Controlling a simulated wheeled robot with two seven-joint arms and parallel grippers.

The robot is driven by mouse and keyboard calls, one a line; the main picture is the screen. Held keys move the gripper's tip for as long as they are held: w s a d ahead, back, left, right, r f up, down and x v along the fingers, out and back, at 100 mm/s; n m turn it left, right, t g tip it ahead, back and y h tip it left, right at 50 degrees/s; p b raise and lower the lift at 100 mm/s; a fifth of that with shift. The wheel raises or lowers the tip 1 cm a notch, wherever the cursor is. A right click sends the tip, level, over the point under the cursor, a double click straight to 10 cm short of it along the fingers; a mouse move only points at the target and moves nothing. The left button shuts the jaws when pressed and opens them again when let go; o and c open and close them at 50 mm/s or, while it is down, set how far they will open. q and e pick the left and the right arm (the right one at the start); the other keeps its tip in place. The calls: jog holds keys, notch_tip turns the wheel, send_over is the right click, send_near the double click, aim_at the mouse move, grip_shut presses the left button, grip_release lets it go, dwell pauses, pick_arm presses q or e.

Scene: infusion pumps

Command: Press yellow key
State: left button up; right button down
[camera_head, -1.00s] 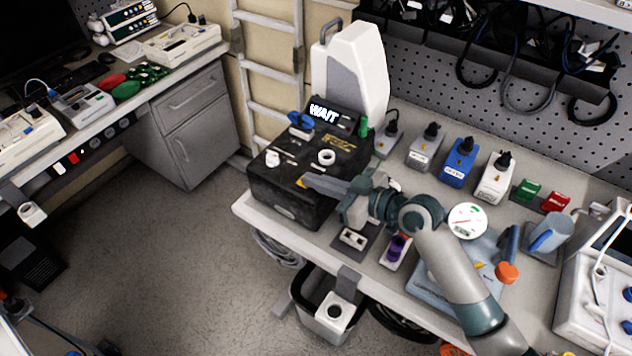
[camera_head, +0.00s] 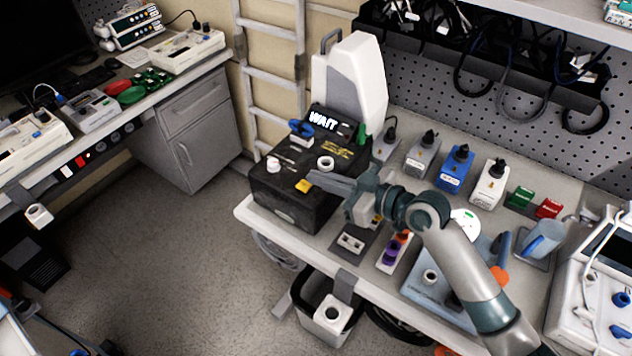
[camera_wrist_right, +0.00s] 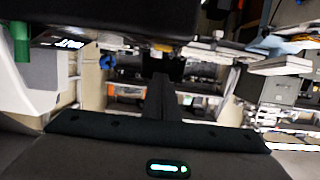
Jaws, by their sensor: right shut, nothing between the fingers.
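The yellow key (camera_head: 303,186) sits on the front part of the top of a black box (camera_head: 285,205) whose display reads WAIT (camera_head: 323,121). My right gripper (camera_head: 316,181) is shut and empty, its tips just right of the key; the key is uncovered. In the right wrist view the shut fingers (camera_wrist_right: 159,92) point up towards the dark underside or edge of the box, with a small yellow spot (camera_wrist_right: 161,47) beyond them, probably the key. I cannot tell the exact gap between tips and key. My left gripper is not in view.
The box top also carries a blue knob (camera_head: 301,128), a white ring (camera_head: 325,162) and a white cap (camera_head: 273,164). A white pump housing (camera_head: 352,75) stands behind. Switch boxes, such as a blue one (camera_head: 456,169), line the bench to the right. A bin (camera_head: 325,310) stands below.

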jog(key=b+v, duration=0.3)
jog(key=v, duration=0.5)
jog(key=shift+s+d+f, duration=0.1)
dwell(0.8)
